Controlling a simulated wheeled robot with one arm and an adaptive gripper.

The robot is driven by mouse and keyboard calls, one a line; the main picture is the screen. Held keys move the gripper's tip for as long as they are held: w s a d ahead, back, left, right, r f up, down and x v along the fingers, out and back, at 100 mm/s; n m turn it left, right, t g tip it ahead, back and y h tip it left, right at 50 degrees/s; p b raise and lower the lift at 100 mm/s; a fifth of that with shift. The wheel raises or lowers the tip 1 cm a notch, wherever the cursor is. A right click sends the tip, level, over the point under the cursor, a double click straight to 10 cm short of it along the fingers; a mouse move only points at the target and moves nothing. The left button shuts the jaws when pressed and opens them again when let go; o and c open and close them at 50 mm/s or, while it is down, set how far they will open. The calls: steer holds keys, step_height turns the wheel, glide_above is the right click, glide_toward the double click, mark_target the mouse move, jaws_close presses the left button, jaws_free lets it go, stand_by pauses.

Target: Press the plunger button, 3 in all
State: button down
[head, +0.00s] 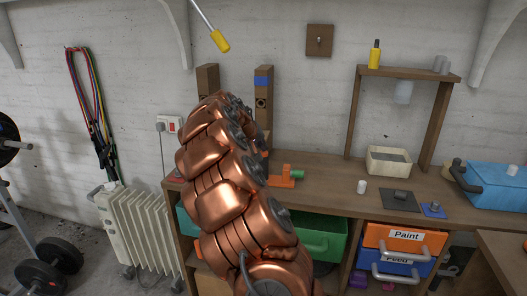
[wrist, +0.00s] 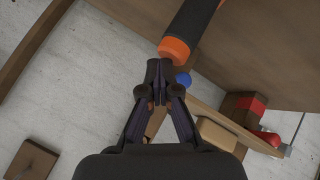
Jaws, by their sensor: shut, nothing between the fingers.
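My gripper (wrist: 159,70) is shut and empty in the wrist view, with its fingertips together. In the head view my copper-coloured arm hides it. A small rounded blue piece (wrist: 183,79) shows just right of the fingertips; it may be the plunger button, but I cannot tell, nor whether the fingers touch it. A black cylinder with an orange end (wrist: 175,48) lies just beyond the fingertips in the picture. In the head view, a small blue block with a knob (head: 433,209) sits on the workbench (head: 335,193) at right; its kind is unclear.
An orange-and-green item (head: 283,177) sits on the bench right of my arm. Two wooden posts rise behind the arm, one with a blue band (head: 263,82). A yellow-ended rod (head: 219,40) hangs above. A cream bin (head: 389,162) and a blue toolbox (head: 497,184) stand right.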

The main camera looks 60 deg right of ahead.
steer(key=shift+r+p, duration=0.35)
steer(key=shift+r, duration=0.65)
steer(key=shift+r, duration=0.1)
steer(key=shift+r+p, duration=1)
steer(key=shift+r, duration=1.45)
